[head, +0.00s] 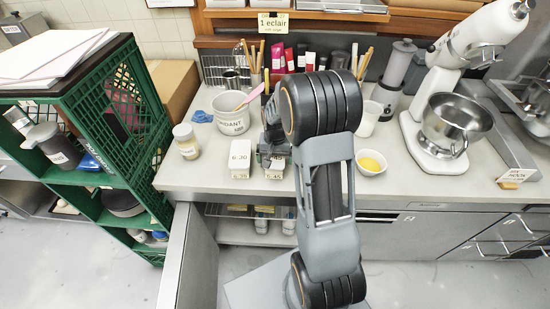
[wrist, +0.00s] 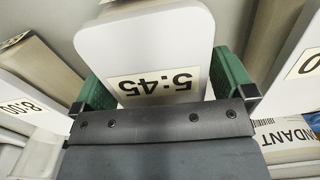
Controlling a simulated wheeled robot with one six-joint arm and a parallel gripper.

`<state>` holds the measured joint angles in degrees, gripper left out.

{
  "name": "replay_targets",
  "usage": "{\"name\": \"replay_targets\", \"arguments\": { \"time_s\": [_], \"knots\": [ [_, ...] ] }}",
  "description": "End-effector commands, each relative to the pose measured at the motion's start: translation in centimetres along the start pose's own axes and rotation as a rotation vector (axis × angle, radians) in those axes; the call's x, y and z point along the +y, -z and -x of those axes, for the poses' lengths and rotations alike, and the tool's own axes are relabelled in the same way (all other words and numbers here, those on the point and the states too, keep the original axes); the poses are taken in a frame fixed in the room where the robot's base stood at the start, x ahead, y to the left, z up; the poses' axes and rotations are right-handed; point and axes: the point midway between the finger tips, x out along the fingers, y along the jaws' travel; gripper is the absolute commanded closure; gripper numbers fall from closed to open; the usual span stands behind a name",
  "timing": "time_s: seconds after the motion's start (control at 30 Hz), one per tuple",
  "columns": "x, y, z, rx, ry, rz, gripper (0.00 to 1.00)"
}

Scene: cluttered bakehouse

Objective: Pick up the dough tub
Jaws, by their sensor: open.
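A white dough tub labelled 5:45 (head: 274,173) stands near the front edge of the counter, partly hidden behind my gripper (head: 272,150). In the wrist view the 5:45 tub (wrist: 145,40) lies between the two green-padded fingers of my gripper (wrist: 163,88), its label upside down. The fingers are open, one at each side of the tub; I cannot tell whether they touch it. A second white tub labelled 6:30 (head: 240,160) stands just left of it in the head view.
A white pot with a pink-handled tool (head: 231,115) stands behind the tubs, a jar (head: 186,141) to the left. A bowl with yellow contents (head: 371,163) and a stand mixer (head: 445,125) are to the right. A green crate shelf (head: 112,178) borders the counter's left.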

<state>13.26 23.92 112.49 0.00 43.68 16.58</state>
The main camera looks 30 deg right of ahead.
Motion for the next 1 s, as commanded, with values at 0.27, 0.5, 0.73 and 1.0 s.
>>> {"name": "replay_targets", "arguments": {
  "time_s": [0.27, 0.5, 0.73, 1.0],
  "knots": [
    [0.0, 0.02, -0.52, 0.002, 0.0, 0.0, 0.0],
    [-0.01, 0.02, -0.49, 0.002, 0.0, 0.0, 0.18],
    [0.0, 0.02, -0.47, 0.002, 0.0, 0.0, 0.4],
    [-0.01, 0.05, -0.43, 0.002, 0.001, 0.0, 0.57]
  ]
}}
